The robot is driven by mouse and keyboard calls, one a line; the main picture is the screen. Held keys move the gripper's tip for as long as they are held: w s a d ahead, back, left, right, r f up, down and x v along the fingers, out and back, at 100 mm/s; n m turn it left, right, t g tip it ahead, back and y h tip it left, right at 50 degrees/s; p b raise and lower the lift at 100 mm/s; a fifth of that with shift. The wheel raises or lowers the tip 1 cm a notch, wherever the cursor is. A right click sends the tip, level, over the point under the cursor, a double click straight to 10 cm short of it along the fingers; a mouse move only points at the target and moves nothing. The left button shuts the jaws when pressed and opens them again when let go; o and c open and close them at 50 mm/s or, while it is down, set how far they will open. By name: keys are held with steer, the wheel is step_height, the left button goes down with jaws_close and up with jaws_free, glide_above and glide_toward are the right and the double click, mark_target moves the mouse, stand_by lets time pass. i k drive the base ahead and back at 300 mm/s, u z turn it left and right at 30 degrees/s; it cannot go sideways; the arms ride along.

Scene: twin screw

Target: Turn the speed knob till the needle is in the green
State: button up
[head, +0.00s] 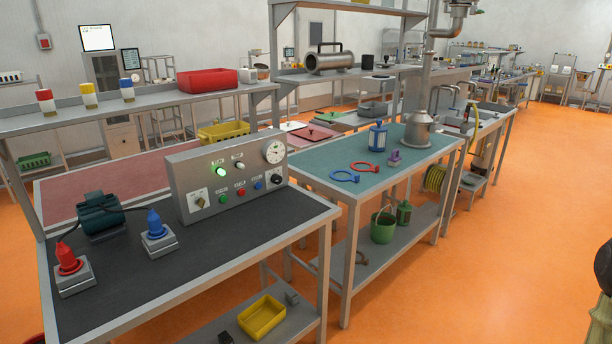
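A grey control panel (185,190) stands at the back right of the dark-topped bench. A round white gauge (273,152) sits at its upper right; its needle and any green band are too small to read. A black knob (276,179) is below the gauge and looks like the speed knob; no label is legible. I cannot make out my gripper in this view.
On the dark bench top (230,238) are a dark green motor (100,214), a blue plug (156,228) and a red plug (68,260). The bench front is clear. A green-topped bench (325,165) stands to the right, with open orange floor (470,270) beyond it.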

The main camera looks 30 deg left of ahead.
mark_target(277, 178)
steer(key=u, duration=0.2)
steer(key=i, duration=0.75)
steer(key=u, duration=0.55)
